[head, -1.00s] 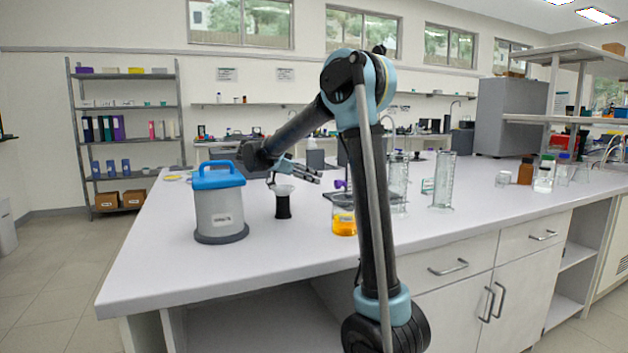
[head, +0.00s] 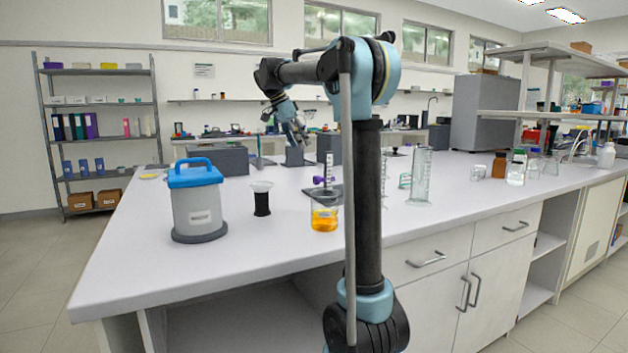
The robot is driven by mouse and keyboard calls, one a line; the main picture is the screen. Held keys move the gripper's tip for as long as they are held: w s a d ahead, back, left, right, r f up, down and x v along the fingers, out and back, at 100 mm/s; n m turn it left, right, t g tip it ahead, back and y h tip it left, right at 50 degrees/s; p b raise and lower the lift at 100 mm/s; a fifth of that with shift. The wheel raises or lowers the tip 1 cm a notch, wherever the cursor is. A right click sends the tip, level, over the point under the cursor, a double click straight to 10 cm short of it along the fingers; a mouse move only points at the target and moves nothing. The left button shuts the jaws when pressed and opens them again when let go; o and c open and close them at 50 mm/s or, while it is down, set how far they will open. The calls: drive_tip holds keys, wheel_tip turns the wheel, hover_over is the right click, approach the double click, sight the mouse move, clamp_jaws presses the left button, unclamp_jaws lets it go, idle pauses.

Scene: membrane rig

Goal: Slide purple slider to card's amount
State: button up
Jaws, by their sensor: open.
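The purple slider (head: 321,180) is a small knob beside an upright white scale (head: 329,165) on a dark base (head: 335,193). It stands behind a beaker of orange liquid. A small green-edged card (head: 405,181) stands to its right, partly behind glassware; its writing is too small to read. My gripper (head: 292,126) is open and empty. It points downward, above and to the left of the slider in the head view and apart from it.
The beaker of orange liquid (head: 324,217) stands in front of the scale. A tall glass cylinder (head: 421,175) is to the right. A blue-lidded canister (head: 197,205) and a black cup with a funnel (head: 261,199) are left. The front-left bench top is clear.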

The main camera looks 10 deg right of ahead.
sight(324, 179)
drive_tip(key=shift+y, duration=0.5)
drive_tip(key=x, duration=1.5)
drive_tip(key=shift+s+d+f, duration=0.1)
drive_tip(key=shift+d+f, duration=0.15)
drive_tip(key=shift+d, duration=0.25)
